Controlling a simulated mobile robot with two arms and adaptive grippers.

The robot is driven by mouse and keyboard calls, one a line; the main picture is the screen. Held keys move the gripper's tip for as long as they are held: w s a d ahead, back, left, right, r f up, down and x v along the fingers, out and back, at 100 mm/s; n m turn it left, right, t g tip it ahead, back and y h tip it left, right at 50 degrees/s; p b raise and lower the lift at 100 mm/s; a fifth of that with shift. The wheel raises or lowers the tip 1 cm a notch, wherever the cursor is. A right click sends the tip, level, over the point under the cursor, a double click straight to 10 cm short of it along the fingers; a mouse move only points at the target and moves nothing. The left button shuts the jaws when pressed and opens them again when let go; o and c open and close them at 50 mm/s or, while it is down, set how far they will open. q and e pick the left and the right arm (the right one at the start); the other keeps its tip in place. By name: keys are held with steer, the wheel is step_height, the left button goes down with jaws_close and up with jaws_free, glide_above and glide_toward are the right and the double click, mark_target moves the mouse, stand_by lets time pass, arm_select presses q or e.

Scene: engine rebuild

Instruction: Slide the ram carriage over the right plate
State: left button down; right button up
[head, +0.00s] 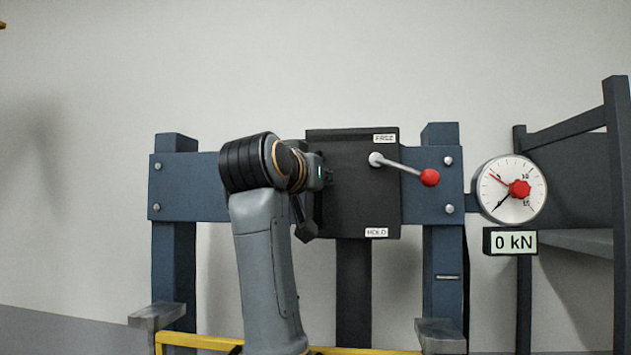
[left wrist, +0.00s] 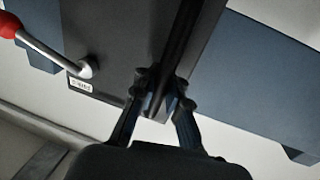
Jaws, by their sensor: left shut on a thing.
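The ram carriage (head: 352,205) is a dark box on the blue crossbeam (head: 190,187), nearer the right post. Its lever (head: 403,167) points right and slightly down, with a red ball, closer to the FREE label than to HOLD. My left gripper (head: 327,178) is at the carriage's left part. In the left wrist view its fingers (left wrist: 160,100) are shut on a dark upright bar (left wrist: 177,50) on the carriage (left wrist: 115,45). The grip is partly hidden by my arm in the head view. A grey plate (head: 440,333) sits low at the right post. My right gripper is out of view.
Another grey plate (head: 157,316) sits low at the left post. A yellow rail (head: 205,343) runs along the bottom. A dial gauge (head: 511,190) and a 0 kN display (head: 511,242) are right of the frame, beside a dark shelf rack (head: 618,150).

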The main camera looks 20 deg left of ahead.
arm_select(q)
steer(key=shift+d+f, duration=0.15)
steer(key=shift+f, duration=0.1)
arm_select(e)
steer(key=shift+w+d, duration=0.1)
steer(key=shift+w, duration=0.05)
arm_select(q)
steer(key=c, duration=1.5)
jaws_free()
steer(key=shift+r, duration=0.1)
steer(key=shift+o, duration=0.7)
steer(key=shift+s+d+r, duration=0.2)
steer(key=shift+s, duration=0.1)
steer(key=s, duration=1.2)
steer(key=shift+d, duration=0.25)
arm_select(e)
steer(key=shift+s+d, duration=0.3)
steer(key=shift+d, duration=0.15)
